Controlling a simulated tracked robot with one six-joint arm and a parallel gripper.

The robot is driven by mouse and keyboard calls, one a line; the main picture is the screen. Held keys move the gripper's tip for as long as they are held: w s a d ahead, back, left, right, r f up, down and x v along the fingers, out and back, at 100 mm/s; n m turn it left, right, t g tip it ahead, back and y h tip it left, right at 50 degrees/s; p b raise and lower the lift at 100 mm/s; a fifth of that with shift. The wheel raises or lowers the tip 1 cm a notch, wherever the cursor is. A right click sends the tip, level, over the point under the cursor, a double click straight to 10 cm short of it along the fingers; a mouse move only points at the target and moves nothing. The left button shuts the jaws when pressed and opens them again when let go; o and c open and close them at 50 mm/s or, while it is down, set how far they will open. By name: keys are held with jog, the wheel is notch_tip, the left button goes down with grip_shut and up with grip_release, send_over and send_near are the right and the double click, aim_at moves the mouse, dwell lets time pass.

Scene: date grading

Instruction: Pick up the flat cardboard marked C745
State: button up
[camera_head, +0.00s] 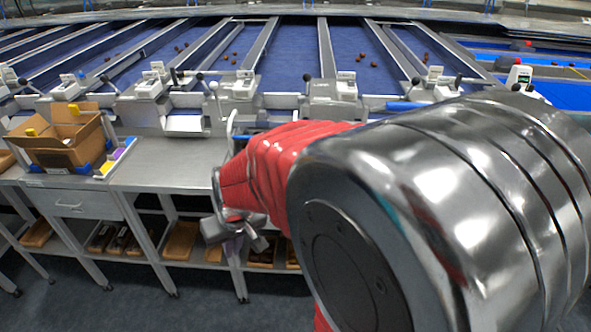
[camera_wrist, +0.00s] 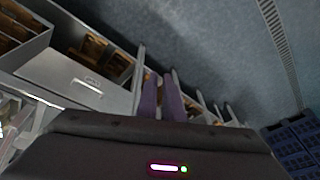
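I can read no C745 marking in either view, and I cannot tell which brown piece is the flat cardboard. Several brown cardboard-like pieces (camera_head: 182,241) lie on the low shelf under the workbench in the head view. Brown pieces (camera_wrist: 92,48) also show in shelf openings at the upper left of the wrist view. My gripper (camera_head: 240,240) hangs in front of the bench, below its top. In the wrist view its two purple fingers (camera_wrist: 162,80) stand close together with a narrow gap. Nothing shows held between them; their exact opening is unclear.
An open cardboard box (camera_head: 58,150) stands on the bench (camera_head: 165,178) at the left, beside colored blocks. A drawer (camera_head: 80,203) sits below it. Blue sorting lanes (camera_head: 290,55) with scattered dates lie behind. The dark floor (camera_head: 110,305) in front looks clear.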

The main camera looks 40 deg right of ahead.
jog(key=w+d+f+m+t+h, duration=0.1)
jog(key=w+d+f, duration=0.45)
jog(key=f, duration=0.25)
jog(key=w+d+f+m+h, duration=0.1)
jog(key=w+d+f, duration=0.3)
jog(key=d+f, duration=0.35)
jog(key=d+f+h, duration=0.4)
jog(key=d+f, duration=0.7)
jog(key=s+d+f+g+h, duration=0.3)
jog(key=s+d+f+h, duration=0.3)
jog(key=s+d+f, duration=0.7)
jog(key=s+d+r+n+g+h, duration=0.1)
jog(key=s+r+n+h, duration=0.3)
jog(key=s+r+h, duration=0.2)
jog(key=shift+s+d+r, duration=0.25)
jog(key=shift+s+r, duration=0.45)
jog(key=shift+s, duration=0.3)
